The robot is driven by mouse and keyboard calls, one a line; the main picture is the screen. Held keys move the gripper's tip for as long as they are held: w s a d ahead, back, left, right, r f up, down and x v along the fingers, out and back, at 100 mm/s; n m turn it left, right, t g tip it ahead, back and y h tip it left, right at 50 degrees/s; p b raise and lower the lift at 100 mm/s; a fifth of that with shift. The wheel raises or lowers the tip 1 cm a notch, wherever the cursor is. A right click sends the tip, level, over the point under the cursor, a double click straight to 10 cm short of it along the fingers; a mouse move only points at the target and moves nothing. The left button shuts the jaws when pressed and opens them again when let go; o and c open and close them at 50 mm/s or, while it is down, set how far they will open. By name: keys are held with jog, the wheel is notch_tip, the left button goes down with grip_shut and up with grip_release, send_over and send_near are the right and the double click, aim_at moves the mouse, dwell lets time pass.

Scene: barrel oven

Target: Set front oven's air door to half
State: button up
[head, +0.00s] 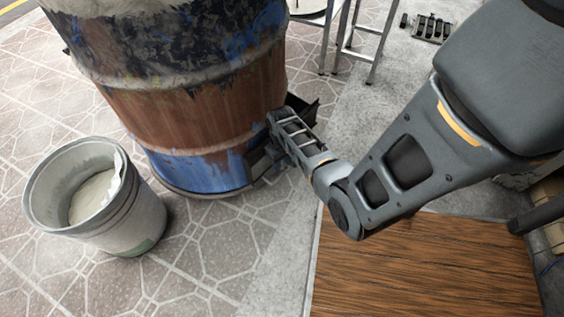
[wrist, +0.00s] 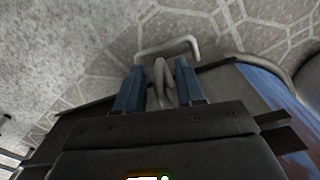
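The front oven (head: 180,95) is an upright barrel with rusty brown, blue and dark peeling paint. A dark metal air-door housing (head: 303,104) sticks out at its lower right, mostly hidden behind my gripper (head: 281,141). In the wrist view, my gripper (wrist: 160,86) shows two blue fingers with a gap between them. A thin grey metal piece (wrist: 162,78), apparently part of a handle, stands in the gap; no clear contact shows. A bent grey rod (wrist: 168,47) lies just past the fingertips. The air door's exact opening cannot be told.
A grey bucket (head: 143,224) with pale contents stands on the paving left of the barrel. A wooden surface (head: 420,270) is at the lower right. A metal stand (head: 345,45) is behind.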

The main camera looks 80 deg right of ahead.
grip_shut()
dwell(0.6)
